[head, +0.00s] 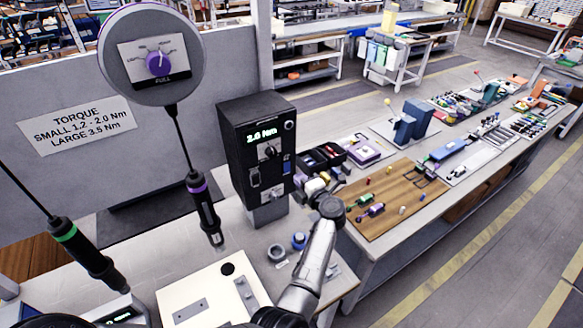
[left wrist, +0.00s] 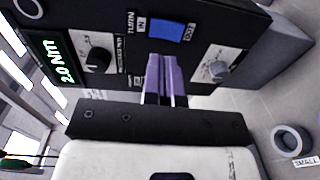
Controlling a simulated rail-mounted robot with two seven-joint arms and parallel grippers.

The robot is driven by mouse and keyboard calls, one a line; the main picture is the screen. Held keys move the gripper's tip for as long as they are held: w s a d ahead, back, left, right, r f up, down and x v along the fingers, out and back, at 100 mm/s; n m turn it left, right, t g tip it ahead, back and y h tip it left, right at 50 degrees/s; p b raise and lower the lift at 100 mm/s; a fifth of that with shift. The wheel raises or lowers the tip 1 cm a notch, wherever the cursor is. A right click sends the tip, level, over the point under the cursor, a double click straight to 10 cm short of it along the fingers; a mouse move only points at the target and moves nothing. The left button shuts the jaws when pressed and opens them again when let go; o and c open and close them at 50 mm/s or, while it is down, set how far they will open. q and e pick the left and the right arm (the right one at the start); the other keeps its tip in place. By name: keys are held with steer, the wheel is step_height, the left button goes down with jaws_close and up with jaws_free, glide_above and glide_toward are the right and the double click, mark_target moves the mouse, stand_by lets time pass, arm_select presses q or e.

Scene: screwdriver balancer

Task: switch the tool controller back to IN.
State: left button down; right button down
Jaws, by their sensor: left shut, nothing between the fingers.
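The tool controller (head: 258,148) is a black box on a grey post, its green display reading 2.0 Nm. Its front fills the upper left wrist view (left wrist: 215,35), turned sideways. A blue switch (left wrist: 167,32) sits on that face, with IN printed on its left side; the label on its right is hard to read. Which way the switch is tipped I cannot tell. My left gripper (head: 301,181) is at the controller's front right. Its purple fingers (left wrist: 165,72) are shut and empty, pointing at the panel close beside the switch; contact is unclear. My right gripper is not in view.
A black knob (left wrist: 97,60) and a silver knob (left wrist: 217,70) flank the fingers. A purple-ringed screwdriver (head: 204,208) hangs left of the controller, a green-ringed one (head: 88,252) farther left. A blue ring (head: 299,241) and a grey ring (head: 277,253) lie on the bench.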

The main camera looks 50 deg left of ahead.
arm_select(q)
steer(key=s+d+p, duration=0.1)
steer(key=d, duration=0.6)
steer(key=shift+s+d+r, duration=0.15)
steer(key=shift+d+r, duration=0.2)
steer(key=shift+d, duration=0.05)
